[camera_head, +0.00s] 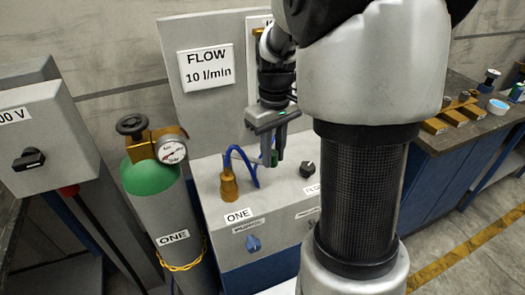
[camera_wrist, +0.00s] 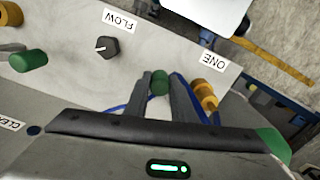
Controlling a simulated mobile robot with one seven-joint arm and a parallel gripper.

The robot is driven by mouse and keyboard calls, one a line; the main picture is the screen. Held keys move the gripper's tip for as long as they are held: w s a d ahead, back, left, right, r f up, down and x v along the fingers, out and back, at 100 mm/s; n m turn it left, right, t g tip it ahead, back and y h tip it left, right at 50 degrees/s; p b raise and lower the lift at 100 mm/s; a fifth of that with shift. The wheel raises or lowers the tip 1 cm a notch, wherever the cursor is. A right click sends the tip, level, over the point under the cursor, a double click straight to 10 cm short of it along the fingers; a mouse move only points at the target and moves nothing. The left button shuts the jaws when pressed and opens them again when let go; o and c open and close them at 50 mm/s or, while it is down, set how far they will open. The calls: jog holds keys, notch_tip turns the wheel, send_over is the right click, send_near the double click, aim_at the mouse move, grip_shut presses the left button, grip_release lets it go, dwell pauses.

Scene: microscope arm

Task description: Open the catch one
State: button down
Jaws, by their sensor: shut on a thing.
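My gripper (camera_head: 271,158) points down over the top of the grey cabinet (camera_head: 205,170). In the wrist view its two fingers (camera_wrist: 163,95) close on a small green knob (camera_wrist: 160,82). A bit of green also shows by the fingertips in the head view. Close by, a brass fitting (camera_head: 229,185) with a blue hose (camera_head: 247,160) stands by a label reading ONE (camera_head: 239,215). The fitting also shows in the wrist view (camera_wrist: 204,97). A blue catch (camera_head: 253,243) sits on the cabinet's front below that label. The fingers hide part of the green knob.
A black FLOW knob (camera_head: 307,169) and another green knob (camera_wrist: 28,60) are on the cabinet. A gas cylinder (camera_head: 150,180) marked ONE, with gauge (camera_head: 172,151), stands at left. A workbench (camera_head: 440,135) with small items is at right. My arm hides part of the cabinet.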

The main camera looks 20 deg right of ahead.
jog(key=shift+w+d+n, duration=0.6)
jog(key=shift+w+n, duration=0.25)
jog(key=shift+n, duration=0.05)
jog(key=c, duration=1.5)
grip_release()
notch_tip(320, 180, up, 18)
jog(key=p, duration=0.3)
jog(key=shift+f, duration=0.25)
jog(key=shift+s+a+r, duration=0.1)
